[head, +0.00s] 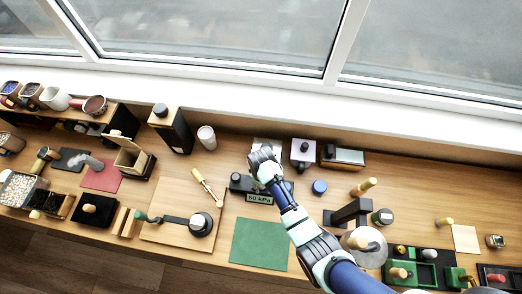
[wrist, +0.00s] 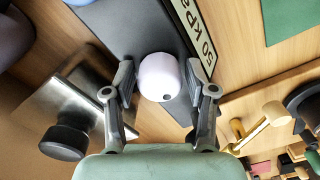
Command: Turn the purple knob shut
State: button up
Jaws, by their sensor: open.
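A pale, whitish-lavender round knob (wrist: 160,76) with a small dark dot on its face stands on a dark grey unit (wrist: 118,22) in the wrist view. It is the only knob there that could be the purple one. My gripper (wrist: 160,88) is open, with one finger on each side of the knob; I cannot tell whether either finger touches it. In the head view, my gripper (head: 264,160) is over the back of the dark unit (head: 243,184), which bears a "50 kPa" label (head: 259,198). My gripper and arm hide the knob there.
A metal plate with a black knob (wrist: 64,142) is close to one finger in the wrist view. A box with a black knob (head: 303,147) and a blue disc (head: 319,187) are to the right. A yellow-handled lever (head: 204,184) is to the left, and a green mat (head: 259,245) lies in front.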

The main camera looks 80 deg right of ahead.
grip_shut()
jog(key=shift+r+n+p, duration=0.25)
jog(key=shift+n+p, duration=0.4)
jog(key=shift+n, duration=0.45)
jog(key=n+p, duration=0.1)
jog(key=n, duration=0.4)
jog(key=shift+f+n, duration=0.1)
jog(key=shift+n, duration=0.3)
jog(key=shift+f+n, duration=0.2)
jog(key=shift+n, duration=0.3)
jog(key=n+p, duration=0.1)
jog(key=n, duration=0.3)
jog(key=shift+r+p, duration=0.15)
jog(key=shift+p, duration=0.25)
jog(key=n, duration=0.5)
jog(key=shift+a+f, duration=0.1)
jog(key=shift+f, duration=0.15)
